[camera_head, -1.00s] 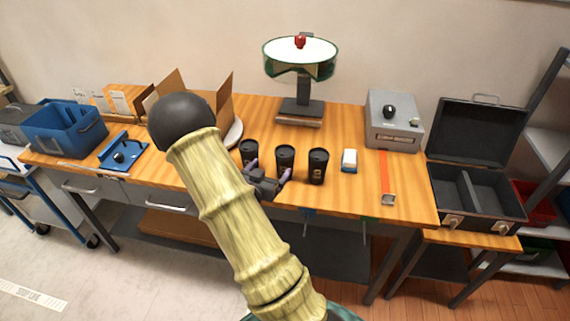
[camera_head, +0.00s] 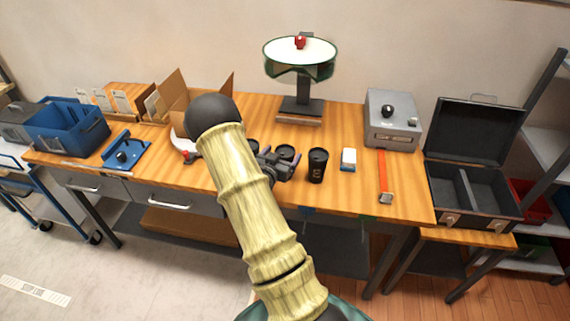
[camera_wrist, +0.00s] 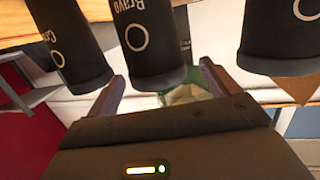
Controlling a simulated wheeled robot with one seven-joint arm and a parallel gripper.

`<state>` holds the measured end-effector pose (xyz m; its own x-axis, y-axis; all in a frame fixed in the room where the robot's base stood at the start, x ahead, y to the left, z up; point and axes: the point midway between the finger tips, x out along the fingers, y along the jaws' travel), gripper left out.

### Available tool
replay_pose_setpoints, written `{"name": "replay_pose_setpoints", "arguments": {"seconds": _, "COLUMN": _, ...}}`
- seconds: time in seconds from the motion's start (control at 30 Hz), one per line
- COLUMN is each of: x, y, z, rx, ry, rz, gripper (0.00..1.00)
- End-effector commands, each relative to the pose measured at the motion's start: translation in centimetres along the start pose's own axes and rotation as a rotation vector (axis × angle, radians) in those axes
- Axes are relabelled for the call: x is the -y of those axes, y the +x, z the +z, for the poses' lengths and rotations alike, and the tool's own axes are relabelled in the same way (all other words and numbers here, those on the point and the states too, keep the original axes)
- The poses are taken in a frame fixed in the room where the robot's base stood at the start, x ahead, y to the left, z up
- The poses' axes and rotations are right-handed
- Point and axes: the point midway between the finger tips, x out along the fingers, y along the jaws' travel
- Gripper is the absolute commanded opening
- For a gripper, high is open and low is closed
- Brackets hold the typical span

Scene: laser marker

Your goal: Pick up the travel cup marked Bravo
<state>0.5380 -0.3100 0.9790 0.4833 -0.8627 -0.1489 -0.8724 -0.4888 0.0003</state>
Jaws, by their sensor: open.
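Three black travel cups stand in a row near the table's front edge. In the wrist view, the cup marked Bravo (camera_wrist: 148,45) is the middle one and appears upside down. In the head view the middle cup (camera_head: 286,152) shows only its top above my gripper (camera_head: 276,166). My gripper (camera_wrist: 160,88) is open, with one finger on each side of the Bravo cup in the wrist view. I see no clear contact. A cup whose name starts "Ca" (camera_wrist: 72,50) is to its left, and the third cup (camera_wrist: 280,40) to its right, label unseen.
In the head view, the right-hand cup (camera_head: 317,166) stands close beside my gripper. A white block (camera_head: 348,160) and a red strap (camera_head: 383,175) lie further right. A round-topped stand (camera_head: 300,58) is behind. An open black case (camera_head: 470,190) stands at right.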

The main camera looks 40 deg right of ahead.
Motion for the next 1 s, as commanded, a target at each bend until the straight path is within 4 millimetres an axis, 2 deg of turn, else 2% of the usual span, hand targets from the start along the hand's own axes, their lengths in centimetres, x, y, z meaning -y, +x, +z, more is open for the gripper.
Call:
{"name": "replay_pose_setpoints", "arguments": {"seconds": 0.2, "x": -0.3, "y": 3.2, "z": -0.2, "rx": 0.000, "ry": 0.001, "rz": 0.002, "gripper": 0.88}}
{"name": "replay_pose_setpoints", "arguments": {"seconds": 0.3, "x": -0.3, "y": 4.0, "z": -0.2, "rx": -0.001, "ry": 0.001, "rz": 0.000, "gripper": 0.88}}
{"name": "replay_pose_setpoints", "arguments": {"seconds": 0.83, "x": -0.2, "y": 4.1, "z": -0.1, "rx": 0.000, "ry": 0.000, "rz": 0.000, "gripper": 0.88}}
{"name": "replay_pose_setpoints", "arguments": {"seconds": 0.87, "x": -0.2, "y": 4.1, "z": -0.1, "rx": 0.000, "ry": 0.000, "rz": 0.000, "gripper": 0.84}}
{"name": "replay_pose_setpoints", "arguments": {"seconds": 1.0, "x": -0.2, "y": 4.1, "z": -0.1, "rx": 0.000, "ry": 0.000, "rz": 0.000, "gripper": 0.56}}
